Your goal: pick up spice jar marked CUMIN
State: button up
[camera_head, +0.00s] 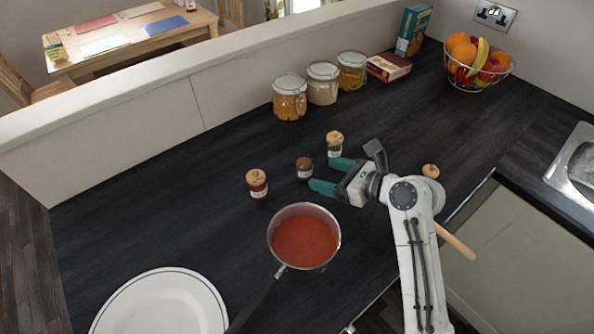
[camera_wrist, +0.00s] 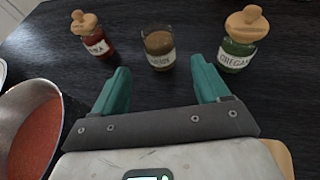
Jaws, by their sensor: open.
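The brown spice jar (camera_head: 304,168) stands upright on the dark worktop, with no wooden stopper visible on it. A red jar (camera_wrist: 92,36), with a label ending in "KA", stands to the left. A green jar (camera_wrist: 238,50), marked OREGANO, stands to the right. Both have wooden stoppers.
A saucepan of red sauce (camera_head: 304,241) sits close in front of the jars, its handle toward the front. A white plate (camera_head: 160,305) lies front left. Storage jars (camera_head: 322,84) and a fruit basket (camera_head: 478,65) stand at the back. A wooden stopper-like piece (camera_head: 430,171) shows beside my arm.

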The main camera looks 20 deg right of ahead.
aim_at(311, 170)
jog(key=shift+f+p+x, duration=0.15)
jog(key=shift+x, duration=1.85)
jog(key=shift+f+p+x, duration=0.15)
jog(key=shift+x, duration=1.8)
jog(key=shift+d, duration=0.1)
jog(key=shift+c, duration=0.3)
jog(key=c, duration=1)
jog(key=shift+r, duration=0.1)
